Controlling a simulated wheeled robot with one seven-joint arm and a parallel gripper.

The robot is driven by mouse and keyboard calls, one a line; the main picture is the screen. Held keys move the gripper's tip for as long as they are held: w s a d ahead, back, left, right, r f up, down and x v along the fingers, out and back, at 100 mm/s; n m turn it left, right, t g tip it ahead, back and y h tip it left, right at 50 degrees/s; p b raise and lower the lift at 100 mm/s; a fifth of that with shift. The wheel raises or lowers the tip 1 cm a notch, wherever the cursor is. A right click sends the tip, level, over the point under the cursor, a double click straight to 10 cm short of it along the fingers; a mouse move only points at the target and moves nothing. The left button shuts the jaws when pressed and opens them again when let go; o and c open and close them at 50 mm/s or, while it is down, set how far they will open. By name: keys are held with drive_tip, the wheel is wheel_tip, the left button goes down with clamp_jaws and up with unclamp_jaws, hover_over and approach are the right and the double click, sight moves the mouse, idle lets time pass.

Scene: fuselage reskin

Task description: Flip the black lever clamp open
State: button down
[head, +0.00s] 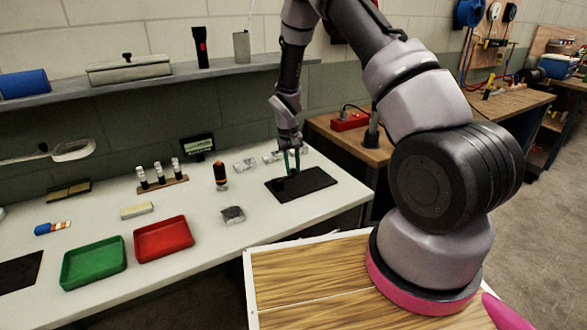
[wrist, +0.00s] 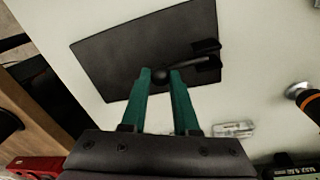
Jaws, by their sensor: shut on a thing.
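The black lever clamp (wrist: 207,55) is mounted on a flat dark plate (wrist: 110,58) on the white bench. Its lever runs left in the wrist view and ends in a round black knob. My gripper (wrist: 161,75) has teal fingers, with the knob between their tips. In the head view my gripper (head: 291,171) reaches down over the plate (head: 318,181) near the bench's right end. The clamp is small and dark there, and its lever angle is hard to tell.
Several clear packets lie behind the plate. An orange-and-black bottle (head: 220,177), a grey block (head: 232,214), a red tray (head: 163,239) and a green tray (head: 93,262) stand to the left. A wooden-topped table (head: 300,280) is in front. The bench around the plate is mostly clear.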

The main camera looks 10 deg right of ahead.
drive_tip(key=a+r+h, duration=0.1)
drive_tip(key=h, duration=0.1)
drive_tip(key=a+r+t+h, duration=0.1)
drive_tip(key=h, duration=0.1)
drive_tip(key=shift+s+a, duration=0.15)
drive_tip(key=shift+s, duration=0.2)
drive_tip(key=h, duration=0.1)
drive_tip(key=a+t+h, duration=0.1)
drive_tip(key=a+h, duration=0.1)
drive_tip(key=shift+s+r+t, duration=0.3)
drive_tip(key=shift+r, duration=0.05)
drive_tip(key=shift+s+a+f+t+h, duration=0.1)
drive_tip(key=shift+s+a+t+h, duration=0.25)
drive_tip(key=shift+a+h, duration=0.8)
drive_tip(key=shift+s+a+f+t+h, duration=0.15)
drive_tip(key=shift+a+t+h, duration=0.35)
drive_tip(key=shift+h, duration=1.2)
drive_tip(key=shift+s+a+f+t+h, duration=0.1)
drive_tip(key=shift+s+a+t+h, duration=0.25)
drive_tip(key=shift+a+h, duration=0.8)
drive_tip(key=shift+d+h, duration=0.35)
drive_tip(key=shift+h, duration=0.05)
drive_tip(key=c, duration=0.7)
unclamp_jaws()
drive_tip(key=shift+o, duration=0.2)
drive_tip(key=shift+a, duration=0.1)
